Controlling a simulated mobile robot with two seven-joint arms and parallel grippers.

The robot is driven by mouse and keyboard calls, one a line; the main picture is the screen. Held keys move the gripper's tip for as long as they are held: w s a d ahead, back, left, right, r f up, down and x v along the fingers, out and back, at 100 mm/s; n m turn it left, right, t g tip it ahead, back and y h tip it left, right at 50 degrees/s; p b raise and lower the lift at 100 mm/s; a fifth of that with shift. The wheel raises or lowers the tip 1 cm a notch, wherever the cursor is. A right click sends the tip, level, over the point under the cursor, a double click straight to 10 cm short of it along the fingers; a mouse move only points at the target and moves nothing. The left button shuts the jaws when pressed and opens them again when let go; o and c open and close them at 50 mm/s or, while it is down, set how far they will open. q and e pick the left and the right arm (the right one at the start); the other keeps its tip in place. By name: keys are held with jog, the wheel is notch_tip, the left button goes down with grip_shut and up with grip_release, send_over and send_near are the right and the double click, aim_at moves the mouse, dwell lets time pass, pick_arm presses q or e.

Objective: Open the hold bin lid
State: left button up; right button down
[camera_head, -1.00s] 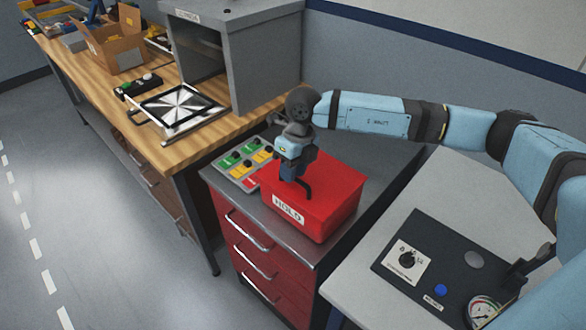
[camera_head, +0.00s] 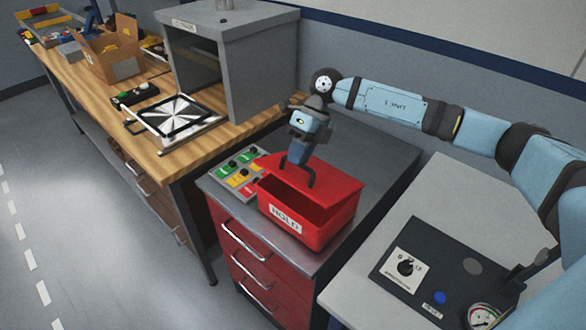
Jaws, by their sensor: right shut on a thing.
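The red hold bin (camera_head: 318,234) stands on the dark top of a red drawer cabinet, with a white HOLD label on its front. Its red lid (camera_head: 328,194) is raised part way, tilted up at the front and right, and a dark gap shows between lid and bin. My right gripper (camera_head: 297,178) is above the lid, pointing down, with its dark fingers at the lid's upper left part. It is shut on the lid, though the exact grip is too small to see. My left gripper is not in view.
A button panel (camera_head: 236,172) with green, yellow and red labels lies left of the bin. A wooden bench with a grey cabinet (camera_head: 236,60) stands behind. A grey table with a dark control panel (camera_head: 440,270) is at the right.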

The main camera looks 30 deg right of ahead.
pick_arm(q)
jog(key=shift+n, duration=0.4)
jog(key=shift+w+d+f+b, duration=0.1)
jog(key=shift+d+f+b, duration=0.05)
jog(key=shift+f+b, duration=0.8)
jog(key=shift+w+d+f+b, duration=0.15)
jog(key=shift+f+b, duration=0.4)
jog(key=shift+b, duration=0.65)
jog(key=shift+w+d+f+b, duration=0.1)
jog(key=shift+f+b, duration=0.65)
jog(key=shift+b, duration=0.35)
pick_arm(e)
jog(key=w+d+r+g+y, duration=0.2)
jog(key=d+y, duration=0.4)
jog(key=d, duration=0.1)
jog(key=w+d+r+g+y, duration=0.2)
jog(key=d+y, duration=0.3)
jog(key=d, duration=0.3)
jog(key=shift+w+d+r+y, duration=0.2)
jog(key=shift+w+r+y, duration=0.2)
jog(key=shift+w, duration=0.3)
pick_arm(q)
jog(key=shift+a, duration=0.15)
